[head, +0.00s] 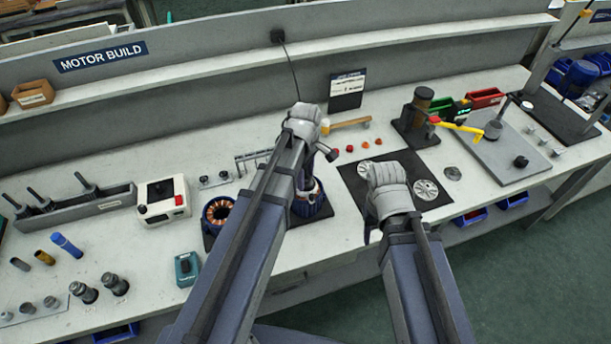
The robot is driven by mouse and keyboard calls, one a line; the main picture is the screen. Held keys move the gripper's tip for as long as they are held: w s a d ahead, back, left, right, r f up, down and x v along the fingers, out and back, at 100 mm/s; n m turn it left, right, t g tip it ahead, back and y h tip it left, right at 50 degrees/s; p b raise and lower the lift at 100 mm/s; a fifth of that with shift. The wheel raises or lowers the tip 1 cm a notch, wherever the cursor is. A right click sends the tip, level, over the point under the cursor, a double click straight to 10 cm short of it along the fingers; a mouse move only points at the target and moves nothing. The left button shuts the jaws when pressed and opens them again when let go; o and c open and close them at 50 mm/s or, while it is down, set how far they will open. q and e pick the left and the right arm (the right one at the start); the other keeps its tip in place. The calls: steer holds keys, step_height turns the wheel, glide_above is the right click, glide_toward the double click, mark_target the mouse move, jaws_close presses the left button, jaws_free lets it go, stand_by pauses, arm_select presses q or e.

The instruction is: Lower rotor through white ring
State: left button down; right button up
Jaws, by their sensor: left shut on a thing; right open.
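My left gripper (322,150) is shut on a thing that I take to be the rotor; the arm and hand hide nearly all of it. It is above a blue finned motor housing (312,208), which shows copper winding at its top and is partly covered by my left arm. I cannot make out a white ring there, nor whether the held part is inside the housing. My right gripper (371,222) is open, over the near left part of a black mat; its fingers are mostly hidden behind its own wrist.
A copper-wound stator (217,213) stands left of the housing. The black mat (400,168) holds round silver plates (426,189). A white control box (164,200) and a teal box (187,268) stand left. A press with a yellow lever (458,126) stands right. Small red caps (365,144) lie behind.

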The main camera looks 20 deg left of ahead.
arm_select(q)
steer(key=shift+f, duration=0.35)
steer(key=shift+r, duration=0.1)
steer(key=shift+c, duration=0.7)
jaws_free()
steer(key=shift+o, duration=0.7)
